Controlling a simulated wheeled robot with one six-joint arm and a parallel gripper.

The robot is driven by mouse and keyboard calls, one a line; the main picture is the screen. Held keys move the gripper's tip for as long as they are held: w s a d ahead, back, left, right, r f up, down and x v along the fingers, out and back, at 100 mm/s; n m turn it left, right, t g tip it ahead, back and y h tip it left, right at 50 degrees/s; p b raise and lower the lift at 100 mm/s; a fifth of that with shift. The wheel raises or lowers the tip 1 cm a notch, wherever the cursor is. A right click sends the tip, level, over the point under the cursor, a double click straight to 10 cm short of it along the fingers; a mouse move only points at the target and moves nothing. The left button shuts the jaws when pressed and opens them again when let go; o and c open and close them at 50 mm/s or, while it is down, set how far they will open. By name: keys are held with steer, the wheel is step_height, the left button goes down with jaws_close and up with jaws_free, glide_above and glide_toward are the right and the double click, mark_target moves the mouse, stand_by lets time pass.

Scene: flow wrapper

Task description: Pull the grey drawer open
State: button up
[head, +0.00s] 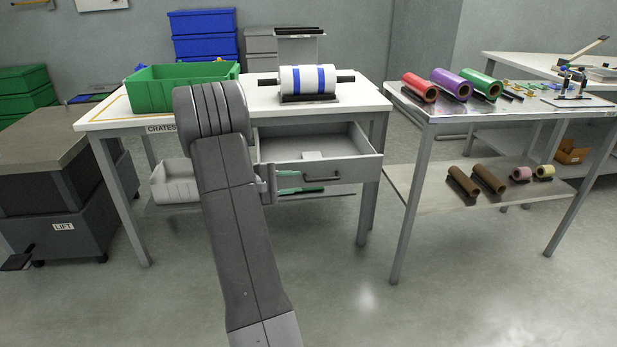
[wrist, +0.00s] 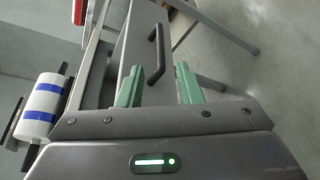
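The grey drawer (head: 345,168) under the white-topped table stands pulled out, with its inside showing in the head view. A dark bar handle (head: 322,177) is on its front. In the wrist view the drawer front (wrist: 128,45) and handle (wrist: 156,50) lie just ahead of my gripper (wrist: 158,78). Its two green fingers are apart, with the handle's near end in line with the gap between them. I see no finger touching the handle. In the head view my arm hides the drawer's left end, and the green fingers (head: 303,182) show low by the drawer front.
A green crate (head: 165,92) and a white roll with blue bands (head: 308,80) stand on the table (head: 262,98). A steel table (head: 470,108) with coloured rolls stands to the right. The floor in front is clear.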

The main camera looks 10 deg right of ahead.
mark_target(315, 180)
steer(key=p+v, duration=0.1)
steer(key=v, duration=0.4)
steer(key=shift+s+a+r, duration=0.1)
steer(key=shift+a, duration=0.1)
steer(key=b+x, duration=0.3)
steer(key=x, duration=1.1)
steer(key=shift+b, duration=0.4)
steer(key=shift+a, duration=0.1)
